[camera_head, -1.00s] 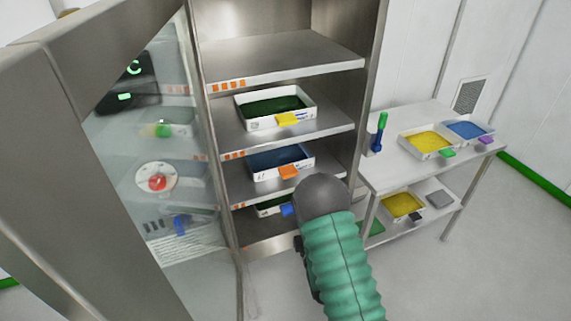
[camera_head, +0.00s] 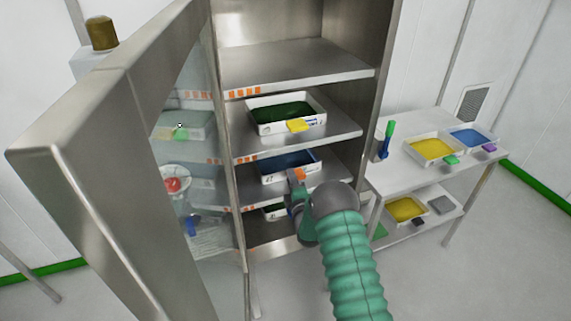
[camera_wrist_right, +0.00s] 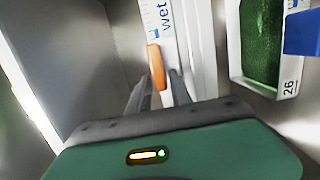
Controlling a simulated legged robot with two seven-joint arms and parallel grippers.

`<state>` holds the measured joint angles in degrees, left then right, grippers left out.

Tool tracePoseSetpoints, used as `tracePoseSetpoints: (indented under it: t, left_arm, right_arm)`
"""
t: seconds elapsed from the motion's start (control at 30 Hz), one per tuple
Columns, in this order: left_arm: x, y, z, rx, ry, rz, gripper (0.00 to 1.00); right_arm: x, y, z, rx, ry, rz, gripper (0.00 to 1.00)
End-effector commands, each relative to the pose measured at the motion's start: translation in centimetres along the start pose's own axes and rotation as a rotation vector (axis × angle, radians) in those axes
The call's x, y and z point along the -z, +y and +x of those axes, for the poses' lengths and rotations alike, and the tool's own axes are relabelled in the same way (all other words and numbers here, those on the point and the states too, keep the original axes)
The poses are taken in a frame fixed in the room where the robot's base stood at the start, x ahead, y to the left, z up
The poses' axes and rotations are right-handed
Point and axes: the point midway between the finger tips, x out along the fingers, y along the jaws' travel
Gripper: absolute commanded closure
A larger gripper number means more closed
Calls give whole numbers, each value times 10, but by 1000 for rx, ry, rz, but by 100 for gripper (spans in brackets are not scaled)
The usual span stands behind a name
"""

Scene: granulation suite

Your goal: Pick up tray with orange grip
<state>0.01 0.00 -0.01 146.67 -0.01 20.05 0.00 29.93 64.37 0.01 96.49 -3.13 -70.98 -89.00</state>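The white tray with the orange grip (camera_head: 301,174) and blue contents (camera_head: 284,164) sits on a middle cabinet shelf. My right gripper (camera_head: 296,183) is at the front of this tray, and my arm hides part of its front. In the right wrist view the orange grip (camera_wrist_right: 156,67) lies at the tips of the fingers of my right gripper (camera_wrist_right: 160,84), its near end between them. The fingers are apart and look open, one on each side of the grip. The white tray wall with lettering (camera_wrist_right: 166,18) is just beyond. My left gripper is not in view.
A tray with a yellow grip (camera_head: 298,125) is on the shelf above. A tray with dark green contents (camera_head: 273,212) is below, partly hidden. The open glass door (camera_head: 185,150) stands at left. A side table (camera_head: 405,168) at right holds more trays.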

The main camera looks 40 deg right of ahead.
Motion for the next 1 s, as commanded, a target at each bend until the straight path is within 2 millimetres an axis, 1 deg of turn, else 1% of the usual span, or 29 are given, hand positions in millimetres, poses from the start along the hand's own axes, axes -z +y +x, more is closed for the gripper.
tracePoseSetpoints:
  t: [0.17,0.2,0.37,0.4,1.0]
  left_arm:
    - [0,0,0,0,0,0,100]
    - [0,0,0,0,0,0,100]
    - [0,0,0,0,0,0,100]
    - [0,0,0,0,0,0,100]
    - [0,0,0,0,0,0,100]
  right_arm:
    - [-2,-2,1,1,-1,0,75]
    - [-2,-1,1,1,-1,0,77]
    - [-2,-2,1,2,-1,0,98]
    - [-2,-2,1,3,-1,1,100]
    - [-1,-4,0,7,0,0,100]
